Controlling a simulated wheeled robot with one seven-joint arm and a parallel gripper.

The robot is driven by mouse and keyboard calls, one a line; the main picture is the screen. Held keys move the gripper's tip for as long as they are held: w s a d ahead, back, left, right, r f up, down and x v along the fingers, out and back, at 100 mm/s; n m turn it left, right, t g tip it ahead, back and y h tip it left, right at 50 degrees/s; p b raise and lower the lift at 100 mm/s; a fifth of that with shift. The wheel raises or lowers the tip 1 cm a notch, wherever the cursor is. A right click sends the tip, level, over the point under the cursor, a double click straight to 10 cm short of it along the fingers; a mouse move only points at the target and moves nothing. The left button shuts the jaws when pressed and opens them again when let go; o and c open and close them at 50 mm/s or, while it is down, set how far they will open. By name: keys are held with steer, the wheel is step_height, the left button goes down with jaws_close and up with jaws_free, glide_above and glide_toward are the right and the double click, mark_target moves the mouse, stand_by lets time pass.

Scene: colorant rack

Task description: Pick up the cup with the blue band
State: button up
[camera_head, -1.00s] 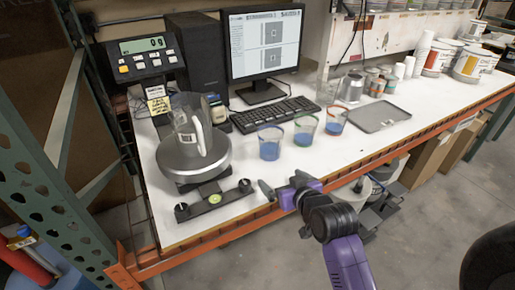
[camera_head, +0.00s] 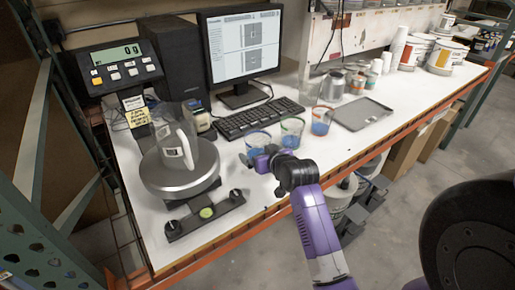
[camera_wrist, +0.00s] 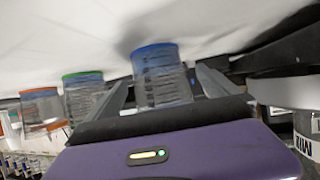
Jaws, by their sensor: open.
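The clear cup with the blue band (camera_head: 258,142) stands on the white bench, leftmost of a row of three cups. The green-banded cup (camera_head: 291,131) and the red-banded cup (camera_head: 321,120) stand to its right. My gripper (camera_head: 258,158) is open at the near side of the blue-banded cup and hides part of its lower body. In the wrist view, the blue-banded cup (camera_wrist: 160,75) appears between the two spread fingers (camera_wrist: 163,88), apparently not gripped. The green-banded cup (camera_wrist: 83,95) and red-banded cup (camera_wrist: 40,108) are left of the fingers there.
A scale with a round metal pan (camera_head: 180,176) carries a clear pitcher (camera_head: 178,140) to the left. A keyboard (camera_head: 258,117) lies behind the cups. A grey tray (camera_head: 360,113) lies to the right. The bench's orange front edge runs below my arm.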

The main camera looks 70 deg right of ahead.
steer(key=shift+x, duration=1.15)
steer(key=c, duration=1.5)
steer(key=shift+r, duration=0.15)
